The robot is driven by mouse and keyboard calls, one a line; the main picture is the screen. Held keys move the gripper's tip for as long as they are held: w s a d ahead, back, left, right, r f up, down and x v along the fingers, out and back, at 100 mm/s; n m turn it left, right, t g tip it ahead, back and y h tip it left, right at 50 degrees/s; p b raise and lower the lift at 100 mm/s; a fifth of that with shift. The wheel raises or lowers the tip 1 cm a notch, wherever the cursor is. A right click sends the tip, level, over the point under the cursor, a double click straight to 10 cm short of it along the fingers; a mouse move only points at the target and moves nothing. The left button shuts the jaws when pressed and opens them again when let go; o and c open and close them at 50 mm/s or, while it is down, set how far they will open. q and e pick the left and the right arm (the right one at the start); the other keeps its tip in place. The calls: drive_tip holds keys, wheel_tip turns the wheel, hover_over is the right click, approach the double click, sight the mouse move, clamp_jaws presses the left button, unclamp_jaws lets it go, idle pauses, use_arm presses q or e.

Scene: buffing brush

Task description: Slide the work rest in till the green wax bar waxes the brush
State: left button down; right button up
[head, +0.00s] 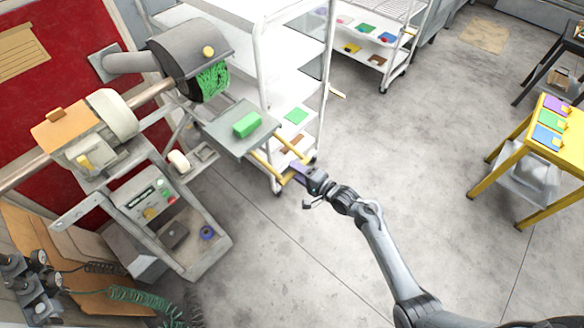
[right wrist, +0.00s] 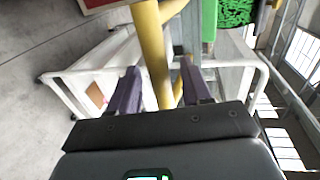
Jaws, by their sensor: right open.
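The green brush (head: 212,80) shows under a dark round hood on the machine at the upper left. The work rest (head: 225,132) is a grey plate below and right of it, with the green wax bar (head: 246,123) on top, apart from the brush. Yellow bars (head: 264,165) extend from the rest toward my right gripper (head: 298,174). In the right wrist view, my right gripper (right wrist: 160,85) has its purple fingers open, with a yellow bar (right wrist: 152,55) between them; contact is unclear. The brush (right wrist: 236,12) shows at the top there. My left gripper is out of view.
A white shelf cart (head: 290,75) stands right behind the work rest. A control panel (head: 155,200) is on the machine's stand. A yellow table (head: 545,140) with coloured pads stands at the right. The grey floor (head: 430,130) between is mostly clear.

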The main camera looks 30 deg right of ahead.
drive_tip(key=v, duration=0.7)
drive_tip(key=shift+s+d, duration=0.15)
drive_tip(key=shift+s, duration=0.15)
